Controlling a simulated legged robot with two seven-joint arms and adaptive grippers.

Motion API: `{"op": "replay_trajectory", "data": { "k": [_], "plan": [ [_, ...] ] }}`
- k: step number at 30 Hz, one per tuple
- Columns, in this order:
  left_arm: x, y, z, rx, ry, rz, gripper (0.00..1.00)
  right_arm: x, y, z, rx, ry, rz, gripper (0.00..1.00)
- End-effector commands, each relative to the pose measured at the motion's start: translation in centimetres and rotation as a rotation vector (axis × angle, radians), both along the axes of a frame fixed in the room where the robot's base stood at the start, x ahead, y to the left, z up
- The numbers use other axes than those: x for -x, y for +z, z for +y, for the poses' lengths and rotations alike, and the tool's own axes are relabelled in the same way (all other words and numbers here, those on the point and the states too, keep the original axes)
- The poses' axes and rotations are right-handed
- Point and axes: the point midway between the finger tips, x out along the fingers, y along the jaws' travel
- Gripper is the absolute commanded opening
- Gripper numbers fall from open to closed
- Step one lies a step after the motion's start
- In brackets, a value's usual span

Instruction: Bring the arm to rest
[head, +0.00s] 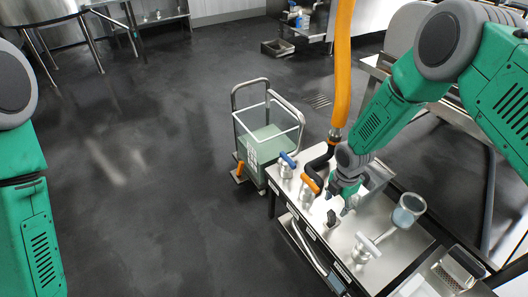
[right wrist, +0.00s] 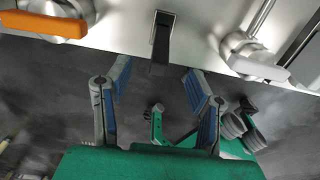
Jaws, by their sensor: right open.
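My right arm reaches in from the upper right in the head view. Its gripper (head: 346,198) is over the steel counter (head: 336,240), close to a small black lever (head: 331,217). In the right wrist view the gripper (right wrist: 157,72) has its two blue-padded fingers spread apart with nothing held between them. The black lever (right wrist: 162,38) shows beyond and between the fingertips; I cannot tell its exact distance from them. My left arm hangs at the left edge of the head view; its gripper is out of frame.
Valves with a blue handle (head: 287,159), an orange handle (head: 310,183) and a white handle (head: 368,244) stand on the counter. A steel ladle-like cup (head: 408,211) and a grater (head: 458,267) are to the right. A cart (head: 267,130) stands behind. The left floor is clear.

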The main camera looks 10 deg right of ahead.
Motion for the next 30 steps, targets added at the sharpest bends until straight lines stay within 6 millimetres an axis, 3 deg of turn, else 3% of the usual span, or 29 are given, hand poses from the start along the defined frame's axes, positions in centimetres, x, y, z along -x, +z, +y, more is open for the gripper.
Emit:
{"op": "replay_trajectory", "data": {
  "k": [5, 20, 23, 25, 30],
  "plan": [
    [0.0, 1.5, 0.0, 0.000, 0.000, 0.000, 0.40, 0.0, 1.8, 0.0, 0.000, -0.001, 0.000, 0.48],
    [0.0, 1.5, 0.0, 0.000, 0.000, 0.000, 0.40, 0.3, 1.7, 0.1, -0.002, -0.014, 0.002, 0.48],
    [0.0, 1.9, 0.0, 0.000, 0.000, 0.000, 0.40, 2.0, 1.5, 0.8, -0.018, -0.102, 0.008, 0.48],
    [0.0, 2.4, 0.0, 0.000, 0.000, 0.000, 0.40, 4.4, 1.3, 1.7, -0.038, -0.234, 0.014, 0.48],
    [0.0, 4.2, 0.0, 0.000, 0.000, 0.000, 0.40, 13.0, 1.9, 3.6, -0.080, -0.747, 0.037, 0.48]
  ]
}}
